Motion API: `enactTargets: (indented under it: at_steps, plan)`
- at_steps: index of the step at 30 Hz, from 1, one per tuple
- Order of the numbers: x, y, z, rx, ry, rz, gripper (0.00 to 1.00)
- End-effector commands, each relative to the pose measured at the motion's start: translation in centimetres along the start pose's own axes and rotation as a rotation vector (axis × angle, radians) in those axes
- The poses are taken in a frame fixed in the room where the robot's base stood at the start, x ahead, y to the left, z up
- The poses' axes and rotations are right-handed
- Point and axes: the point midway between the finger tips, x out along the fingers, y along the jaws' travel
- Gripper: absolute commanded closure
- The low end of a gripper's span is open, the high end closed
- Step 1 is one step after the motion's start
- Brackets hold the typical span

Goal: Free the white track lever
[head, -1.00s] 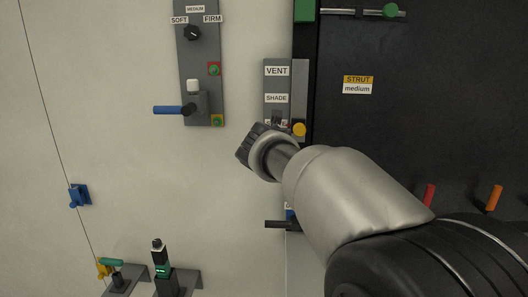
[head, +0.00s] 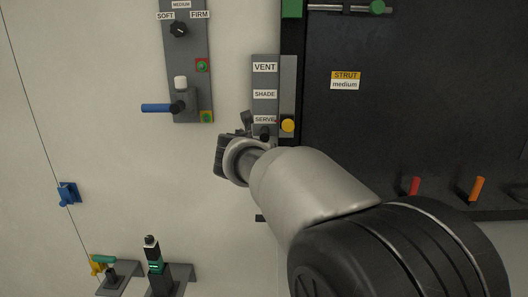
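No lever labelled as a white track lever can be made out. A white knob (head: 180,82) stands on a grey block on the upper left panel (head: 190,55). A blue lever handle (head: 157,108) sticks out to the left from that block, below the knob. My gripper (head: 232,140) is in front of the pale wall, right of and below the blue handle and beside the lower end of the VENT/SHADE/SERVE panel (head: 265,82). It appears apart from the blue handle. My arm hides part of the wall below. The fingertips are seen too poorly to judge their opening.
A yellow button (head: 288,125) sits beside the label panel, close to my wrist. A blue wall fitting (head: 68,193), a green-handled bracket (head: 104,260) and a black upright device (head: 154,258) are at lower left. Red (head: 414,187) and orange (head: 477,189) handles are on the right.

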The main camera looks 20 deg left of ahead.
Motion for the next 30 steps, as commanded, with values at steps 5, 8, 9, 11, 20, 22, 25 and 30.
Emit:
enactTargets:
  at_steps: [5, 8, 9, 11, 20, 22, 25, 30]
  plan:
    - [0.10, -0.12, -0.19, -0.008, 0.002, -0.004, 1.00]
    - [0.10, -0.13, -0.20, -0.008, 0.002, -0.004, 1.00]
    - [0.10, -0.14, -0.20, -0.008, 0.003, -0.004, 0.82]
    - [0.10, -0.14, -0.19, -0.007, 0.003, -0.005, 0.78]
    - [0.04, -0.08, -0.07, -0.004, 0.001, -0.002, 0.62]
    - [0.04, -0.07, -0.06, -0.004, 0.001, -0.002, 0.62]
    - [0.03, -0.07, -0.04, -0.003, 0.001, -0.002, 0.62]
    - [-0.75, -0.01, 0.05, -0.003, 0.000, -0.001, 0.62]
